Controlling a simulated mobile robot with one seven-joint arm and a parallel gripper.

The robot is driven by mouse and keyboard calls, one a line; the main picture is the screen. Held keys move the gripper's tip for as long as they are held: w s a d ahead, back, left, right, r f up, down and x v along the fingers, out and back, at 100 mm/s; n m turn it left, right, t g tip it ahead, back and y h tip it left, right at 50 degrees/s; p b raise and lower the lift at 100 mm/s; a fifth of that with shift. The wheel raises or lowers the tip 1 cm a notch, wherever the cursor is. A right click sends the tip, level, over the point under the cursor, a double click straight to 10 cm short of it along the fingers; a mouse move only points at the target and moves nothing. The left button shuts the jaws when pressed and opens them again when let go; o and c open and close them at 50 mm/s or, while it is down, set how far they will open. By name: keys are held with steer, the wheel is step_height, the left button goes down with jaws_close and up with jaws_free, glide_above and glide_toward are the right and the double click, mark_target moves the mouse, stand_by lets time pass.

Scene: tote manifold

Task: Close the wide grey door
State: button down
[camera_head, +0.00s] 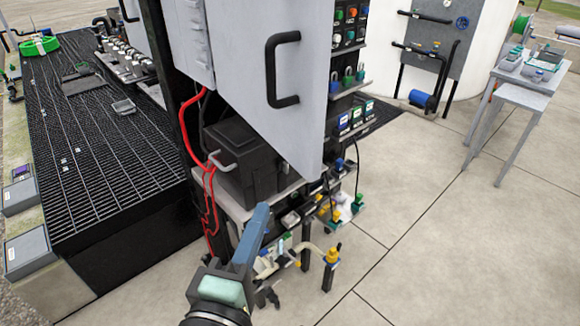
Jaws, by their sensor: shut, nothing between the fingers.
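The wide grey door (245,60) hangs in the upper middle of the head view, with a black bar handle (272,70) on its face. It appears to stand swung out from the dark cabinet frame, its lower edge slanting down to the right. Its top is cut off by the picture. My gripper (261,212) is at the lower middle, its blue-grey fingers shut and pointing up. It shows in front of the cabinet, below the door and its handle, with nothing held. It looks apart from the door; the exact gap cannot be told.
A black box (240,163) with a grey handle sits on a shelf below the door, beside red cables (189,120). Valves and fittings (330,257) stand low near my gripper. A black grating (90,150) lies left. Open concrete floor (430,230) lies right.

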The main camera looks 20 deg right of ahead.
mark_target(302, 160)
steer(key=p+x, duration=0.1)
steer(key=x, duration=0.2)
steer(key=d+p+x, duration=0.1)
steer(key=x, duration=0.2)
steer(key=s+p+x, duration=0.1)
steer(key=x, duration=0.2)
steer(key=shift+d+r, duration=0.15)
steer(key=shift+d, duration=0.15)
steer(key=shift+w+d+p, duration=0.15)
steer(key=shift+d+p, duration=0.3)
steer(key=shift+d, duration=0.2)
